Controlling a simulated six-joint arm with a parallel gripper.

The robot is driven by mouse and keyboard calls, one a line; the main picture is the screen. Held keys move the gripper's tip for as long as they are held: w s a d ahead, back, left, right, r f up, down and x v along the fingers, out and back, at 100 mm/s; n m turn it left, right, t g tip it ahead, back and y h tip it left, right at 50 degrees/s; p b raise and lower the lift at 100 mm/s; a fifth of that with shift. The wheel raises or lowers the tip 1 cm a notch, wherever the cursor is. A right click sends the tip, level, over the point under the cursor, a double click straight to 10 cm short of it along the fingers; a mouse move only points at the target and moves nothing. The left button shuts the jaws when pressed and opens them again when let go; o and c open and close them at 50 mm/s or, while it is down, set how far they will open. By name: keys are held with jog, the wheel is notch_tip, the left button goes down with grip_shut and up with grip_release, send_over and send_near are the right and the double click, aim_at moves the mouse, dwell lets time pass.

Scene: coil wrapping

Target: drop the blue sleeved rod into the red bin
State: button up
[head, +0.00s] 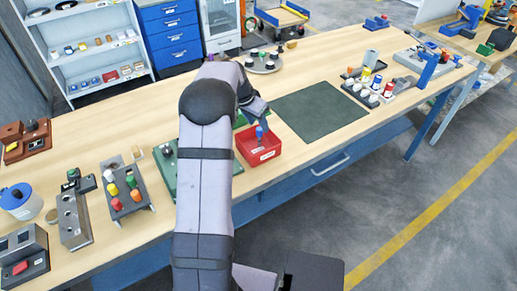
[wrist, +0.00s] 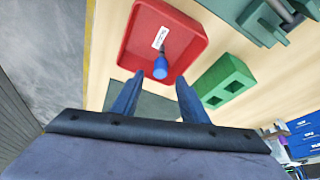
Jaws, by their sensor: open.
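The red bin (head: 266,158) stands near the front edge of the table; it fills the upper middle of the wrist view (wrist: 190,24). The blue sleeved rod (head: 259,134) is over or inside the bin, roughly upright. In the wrist view its blue sleeve (wrist: 160,68) points toward me and its dark shaft reaches into the bin. My gripper (wrist: 162,78) is open above the bin, with a finger on either side of the sleeve's end and gaps showing. I cannot tell whether the rod touches the bin floor.
A green block with two square holes (wrist: 224,80) is beside the bin. A green fixture (head: 165,160) lies left of it, partly behind my arm. A bare dark green mat (head: 320,112) lies to the right. A rack with coloured pegs (head: 127,189) stands further left.

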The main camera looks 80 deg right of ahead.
jog(key=shift+b+v, duration=0.55)
jog(key=shift+v, duration=1.5)
jog(key=w+a+n+t, duration=0.2)
jog(key=w+a+n, duration=0.4)
jog(key=w+a, duration=0.75)
jog(key=w+a+f+n+y, duration=0.2)
jog(key=w+a+n, duration=0.3)
jog(key=w+a, duration=0.7)
jog(key=s+a+f+n+y, duration=0.15)
jog(key=a+n, duration=0.45)
jog(key=a, duration=1.2)
jog(key=s+a+f+n, duration=0.1)
jog(key=s+a+n, duration=0.2)
jog(key=a, duration=0.3)
jog(key=s+a+f+n, duration=0.1)
jog(key=s+a+n, duration=0.2)
jog(key=s+a, duration=0.2)
jog(key=shift+s+a+f+y, duration=0.3)
jog(key=shift+a+y, duration=0.05)
jog(key=shift+a, duration=0.7)
